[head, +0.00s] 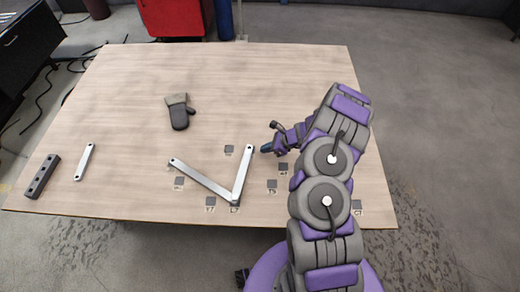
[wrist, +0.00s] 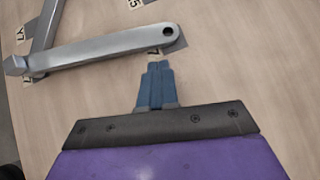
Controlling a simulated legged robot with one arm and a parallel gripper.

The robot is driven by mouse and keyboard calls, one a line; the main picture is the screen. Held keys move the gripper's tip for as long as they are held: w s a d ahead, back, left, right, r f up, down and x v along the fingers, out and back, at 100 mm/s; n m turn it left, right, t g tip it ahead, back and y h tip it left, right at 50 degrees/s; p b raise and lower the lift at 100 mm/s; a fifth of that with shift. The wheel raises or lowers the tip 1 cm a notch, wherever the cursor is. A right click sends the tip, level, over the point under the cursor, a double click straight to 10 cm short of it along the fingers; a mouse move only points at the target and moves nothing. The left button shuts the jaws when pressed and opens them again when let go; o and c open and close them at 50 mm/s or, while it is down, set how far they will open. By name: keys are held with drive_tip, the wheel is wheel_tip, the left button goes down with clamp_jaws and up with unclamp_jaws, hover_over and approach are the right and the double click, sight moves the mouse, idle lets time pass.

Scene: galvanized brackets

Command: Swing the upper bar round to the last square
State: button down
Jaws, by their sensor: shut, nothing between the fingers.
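Two flat galvanized bars meet in a V near the front of the table. One bar (head: 243,173) runs from the joint to a holed far end; it also shows in the wrist view (wrist: 100,48). The other bar (head: 203,182) runs up to the left. The first looks like the upper one, but the overlap is hard to read. My gripper (head: 266,148) is shut and empty, just right of the first bar's far end. In the wrist view its blue fingertips (wrist: 157,65) are close beside the bar; contact is unclear.
Several dark labelled squares lie around the bars, including one right of the joint (head: 272,184) and one at the front right (head: 357,207). A loose short bar (head: 85,162) and a dark holed block (head: 43,177) lie left. The back of the table is clear.

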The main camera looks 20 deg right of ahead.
drive_tip(key=p+v, duration=0.3)
drive_tip(key=v, duration=1)
drive_tip(key=s+a+r+n+g+y, duration=0.1)
drive_tip(key=a+r+n+g, duration=0.1)
drive_tip(key=a+r+n, duration=0.65)
drive_tip(key=s+a+r+n+g+h, duration=0.1)
drive_tip(key=s+a+r+n+g, duration=0.15)
drive_tip(key=s+a+r, duration=0.35)
drive_tip(key=s+a+r+n+g, duration=0.1)
drive_tip(key=s+a+r+n, duration=0.25)
drive_tip(key=r, duration=0.45)
drive_tip(key=s+d+r+n+h, duration=0.1)
drive_tip(key=s+r+n+h, duration=0.1)
drive_tip(key=s, duration=0.6)
drive_tip(key=s+d+r+n+h, duration=0.1)
drive_tip(key=s+r+n+h, duration=0.2)
drive_tip(key=s, duration=0.6)
drive_tip(key=s+d+r+n+h, duration=0.1)
drive_tip(key=s+r+n+h, duration=0.1)
drive_tip(key=s, duration=0.7)
drive_tip(key=shift+s+d+r+n+g+h, duration=0.2)
drive_tip(key=shift+r+n+g+h, duration=0.25)
drive_tip(key=shift+r+n, duration=0.6)
drive_tip(key=shift+w+f, duration=0.1)
drive_tip(key=shift+f, duration=0.1)
